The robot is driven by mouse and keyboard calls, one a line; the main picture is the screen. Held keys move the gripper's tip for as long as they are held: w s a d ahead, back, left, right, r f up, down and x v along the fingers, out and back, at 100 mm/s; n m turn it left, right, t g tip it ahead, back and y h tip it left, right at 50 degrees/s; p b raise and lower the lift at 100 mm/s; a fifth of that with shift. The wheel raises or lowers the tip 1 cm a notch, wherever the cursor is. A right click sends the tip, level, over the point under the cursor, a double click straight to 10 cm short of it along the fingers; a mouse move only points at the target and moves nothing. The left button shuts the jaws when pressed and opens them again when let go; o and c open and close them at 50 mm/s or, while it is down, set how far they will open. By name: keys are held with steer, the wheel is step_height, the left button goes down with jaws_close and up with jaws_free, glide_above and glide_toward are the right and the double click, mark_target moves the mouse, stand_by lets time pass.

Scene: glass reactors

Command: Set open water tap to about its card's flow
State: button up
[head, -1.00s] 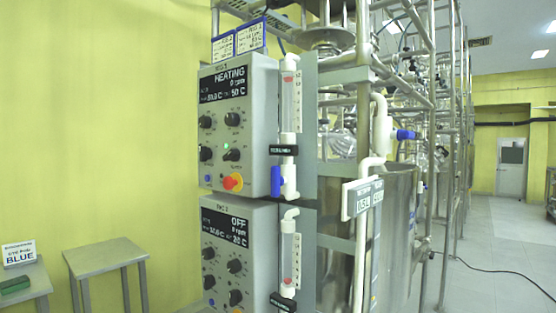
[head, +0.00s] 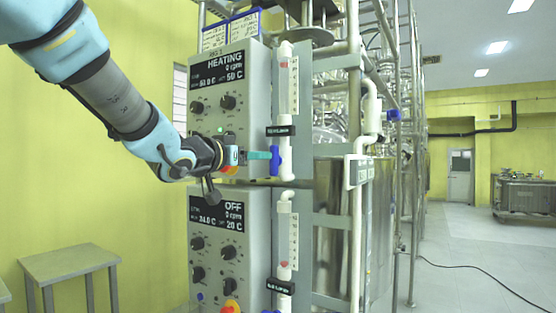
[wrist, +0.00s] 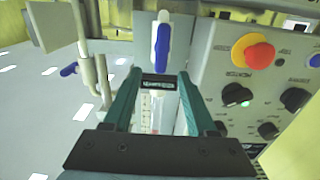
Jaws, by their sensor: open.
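The blue tap handle (head: 275,160) sits upright on the white pipe beside the upper control box. In the wrist view the blue handle (wrist: 162,42) lies in line with its white pipe, just ahead of the fingertips and between them in the picture. My gripper (head: 268,156) is open and empty, its teal fingers pointing at the handle. In the wrist view my gripper (wrist: 160,76) spans a black label; contact with the handle cannot be told. Above the tap is a flow tube (head: 289,85) with a reddish mark near its top. Blue-framed cards (head: 231,31) top the box; their small text is unreadable.
The upper control box (head: 220,95) shows HEATING; its red-yellow button (wrist: 253,52) is close to my gripper. The lower box (head: 230,245) shows OFF and has its own flow tube (head: 284,245). A white plate (head: 358,171) hangs right. A metal stool (head: 68,262) stands left.

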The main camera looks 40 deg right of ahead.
mark_target(274, 156)
steer(key=p+x, duration=0.2)
steer(key=x, duration=0.7)
steer(key=shift+w+d+p, duration=0.15)
steer(key=shift+d+p, duration=0.1)
steer(key=shift+p, duration=0.05)
jaws_close()
